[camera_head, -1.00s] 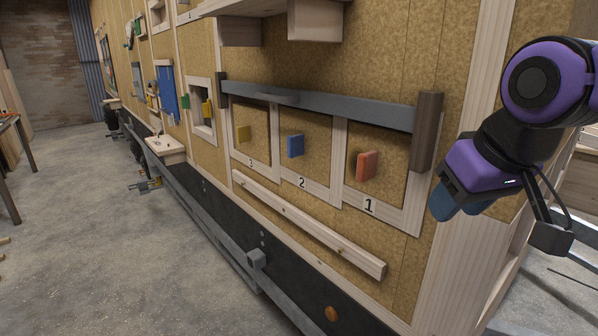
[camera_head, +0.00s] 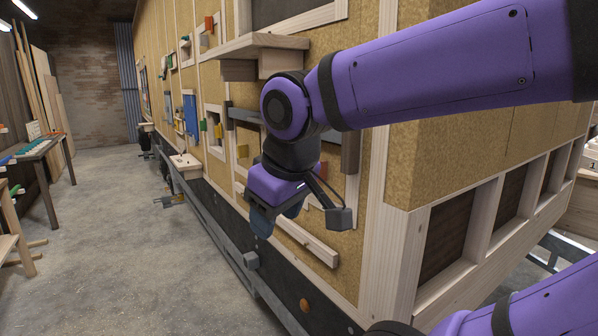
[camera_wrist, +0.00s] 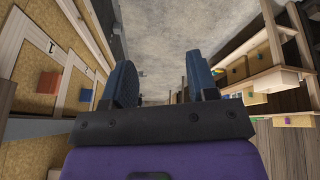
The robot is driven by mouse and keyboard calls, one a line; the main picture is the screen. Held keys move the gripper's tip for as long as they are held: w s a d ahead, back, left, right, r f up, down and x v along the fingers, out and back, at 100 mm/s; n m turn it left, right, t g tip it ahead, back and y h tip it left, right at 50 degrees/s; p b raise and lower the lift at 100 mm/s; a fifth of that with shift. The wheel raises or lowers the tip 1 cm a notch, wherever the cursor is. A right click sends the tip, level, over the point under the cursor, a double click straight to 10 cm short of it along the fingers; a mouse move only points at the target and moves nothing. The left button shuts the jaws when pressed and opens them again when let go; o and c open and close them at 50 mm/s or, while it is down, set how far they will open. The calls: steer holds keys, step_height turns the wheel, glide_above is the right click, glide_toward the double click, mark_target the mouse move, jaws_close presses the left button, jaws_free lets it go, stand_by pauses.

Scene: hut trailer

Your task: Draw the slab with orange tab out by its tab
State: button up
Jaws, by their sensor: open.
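The orange tab (camera_wrist: 49,82) shows in the left of the wrist view, beside the number 1, on a cork-coloured slab (camera_wrist: 22,88) in a pale wooden frame. In the head view my arm covers most of that bay, and only a sliver of the orange tab (camera_head: 323,170) shows. My gripper (camera_head: 278,216) hangs in front of the wall, pointing down, with its blue fingers apart. In the wrist view the open fingers (camera_wrist: 160,78) have only floor between them. The tab lies outside them, to the left, and nothing is held.
A blue tab (camera_wrist: 86,95) sits in the neighbouring bay, and a yellow tab (camera_head: 243,151) shows farther along. A dark bar (camera_head: 246,116) runs above the bays. A wooden rail (camera_head: 308,243) juts out below. A shelf (camera_head: 262,44) overhangs above.

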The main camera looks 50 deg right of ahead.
steer(key=w+d+n+g+h, duration=0.6)
steer(key=w+d+n+h, duration=0.15)
steer(key=w+d, duration=0.35)
steer(key=n+g+h, duration=0.2)
steer(key=n+h, duration=0.3)
steer(key=n, duration=0.2)
glide_toward(327, 171)
steer(key=w+a+f, duration=0.1)
steer(key=a, duration=0.2)
steer(key=shift+y, duration=0.25)
steer(key=x, duration=1)
steer(key=shift+w+d+f, duration=0.15)
steer(key=shift+w+d, duration=0.05)
steer(key=shift+d, duration=0.1)
steer(key=shift+c, duration=0.4)
jaws_close()
